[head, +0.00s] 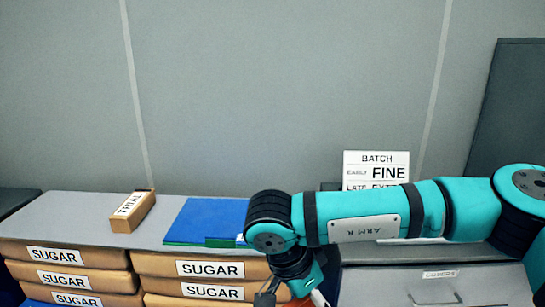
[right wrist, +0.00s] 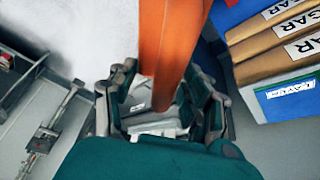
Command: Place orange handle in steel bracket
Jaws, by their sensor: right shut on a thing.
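The orange handle (right wrist: 170,40) runs down from the top of the right wrist view, between the fingers of my right gripper (right wrist: 163,88), which is shut on it. In the head view my right gripper (head: 275,292) is at the bottom edge, partly cut off, with a bit of orange beside it. A metal bar-like fitting (right wrist: 50,125) lies on a grey surface at the left of the right wrist view. I cannot tell whether it is the steel bracket. My left gripper is in neither view.
Stacked sugar bags (head: 75,280) stand at the left, below a grey top (head: 85,215) with a trial box (head: 133,211) and blue mat (head: 205,218). A batch sign (head: 376,170) stands behind my right arm. A covers drawer (head: 440,285) is at lower right.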

